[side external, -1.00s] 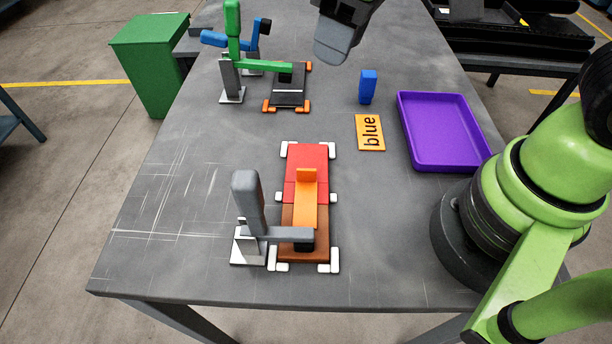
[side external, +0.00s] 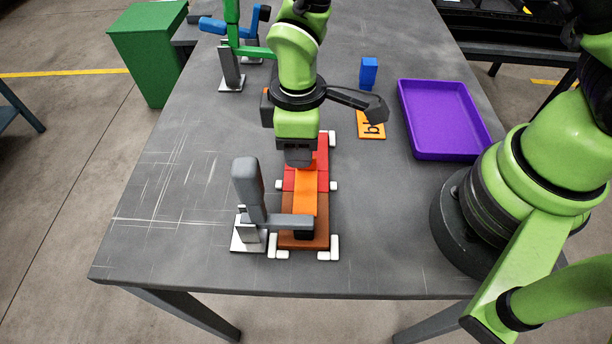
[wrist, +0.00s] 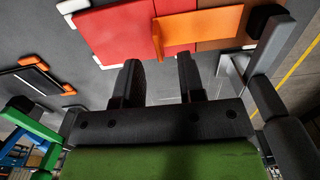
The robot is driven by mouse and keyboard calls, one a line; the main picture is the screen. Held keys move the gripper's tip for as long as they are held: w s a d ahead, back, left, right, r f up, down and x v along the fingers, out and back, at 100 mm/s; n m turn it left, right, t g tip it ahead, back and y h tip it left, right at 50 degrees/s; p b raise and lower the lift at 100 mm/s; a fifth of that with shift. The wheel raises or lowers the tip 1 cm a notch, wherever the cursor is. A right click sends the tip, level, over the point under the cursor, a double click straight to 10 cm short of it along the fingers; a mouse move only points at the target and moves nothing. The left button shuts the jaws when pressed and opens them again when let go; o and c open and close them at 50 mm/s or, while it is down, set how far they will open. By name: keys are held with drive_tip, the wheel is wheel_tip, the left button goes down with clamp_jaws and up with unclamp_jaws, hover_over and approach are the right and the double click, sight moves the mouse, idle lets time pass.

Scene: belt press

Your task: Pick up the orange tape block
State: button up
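The orange tape block (side external: 305,196) is a long flat strip with an upright tab at its far end. It lies across a red board (side external: 323,180) and a brown board (side external: 289,240). A grey toggle clamp (side external: 248,185) has its arm lowered over the strip's near end. My gripper (side external: 299,163) is above the far part of the strip and hides the tab in the side view. In the wrist view my gripper (wrist: 160,66) has its fingers apart with nothing between them. The orange tab (wrist: 157,40) stands just beyond the fingertips, roughly in line with the gap.
White corner brackets (side external: 334,250) surround the boards. A green clamp (side external: 232,55) and blue clamp stand at the back left. The left tabletop is clear.

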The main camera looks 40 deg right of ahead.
wheel_tip(320, 180, down, 3)
drive_tip(key=shift+f, duration=0.2)
clamp_jaws()
drive_tip(key=shift+r, duration=0.15)
wheel_tip(320, 180, up, 10)
drive_tip(key=shift+r, duration=0.25)
idle(0.5)
